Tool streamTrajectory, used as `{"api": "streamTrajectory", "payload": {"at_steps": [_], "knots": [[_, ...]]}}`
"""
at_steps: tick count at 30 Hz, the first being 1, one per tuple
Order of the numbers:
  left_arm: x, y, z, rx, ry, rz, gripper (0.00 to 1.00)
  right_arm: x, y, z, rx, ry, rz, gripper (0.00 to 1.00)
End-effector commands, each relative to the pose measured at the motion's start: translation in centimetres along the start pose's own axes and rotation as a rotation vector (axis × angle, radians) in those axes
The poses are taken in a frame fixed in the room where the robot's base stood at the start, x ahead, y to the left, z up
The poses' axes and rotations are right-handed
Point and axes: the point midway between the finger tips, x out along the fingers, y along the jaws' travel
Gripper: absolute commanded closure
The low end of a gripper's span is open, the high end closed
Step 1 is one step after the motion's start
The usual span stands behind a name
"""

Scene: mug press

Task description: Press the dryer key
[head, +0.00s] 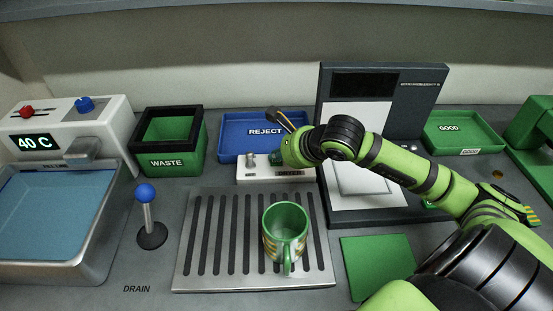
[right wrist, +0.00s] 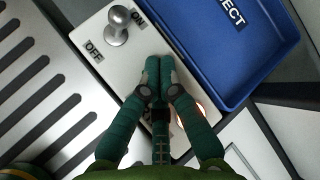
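The white dryer box (head: 250,173) stands behind the drain rack, in front of the blue tray. In the right wrist view the box (right wrist: 120,62) shows a silver knob (right wrist: 118,25) between ON and OFF labels. My right gripper (right wrist: 158,66) is shut with its fingertips together and nothing between them, over the box beside the knob. I cannot tell whether it touches the box. A reddish edge (right wrist: 201,106) shows beside the fingers, mostly hidden. My left gripper is not in view.
A green striped mug (head: 286,232) stands on the drain rack (head: 190,275). The blue REJECT tray (head: 232,124) lies just behind the box. A green WASTE bin (head: 168,165) and a blue-topped lever (head: 146,205) are left. A dark-framed machine (head: 330,90) stands behind my right arm.

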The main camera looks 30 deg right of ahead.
Motion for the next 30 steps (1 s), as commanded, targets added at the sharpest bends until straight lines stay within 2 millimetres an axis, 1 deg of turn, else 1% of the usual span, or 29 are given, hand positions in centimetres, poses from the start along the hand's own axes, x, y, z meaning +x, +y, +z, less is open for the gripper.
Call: {"api": "streamTrajectory", "payload": {"at_steps": [6, 15, 26, 30], "knots": [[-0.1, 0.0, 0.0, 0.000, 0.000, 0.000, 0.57, -0.1, 0.0, 0.1, 0.000, 0.002, 0.002, 1.00], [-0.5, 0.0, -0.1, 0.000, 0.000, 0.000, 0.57, -1.1, -0.8, 0.8, 0.000, 0.000, 0.001, 1.00], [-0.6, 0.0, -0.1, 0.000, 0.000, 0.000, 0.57, -1.2, -0.9, 0.9, 0.000, 0.000, 0.001, 1.00], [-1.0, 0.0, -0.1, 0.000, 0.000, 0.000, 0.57, -1.8, -1.3, 1.3, -0.001, 0.000, 0.000, 1.00]]}}
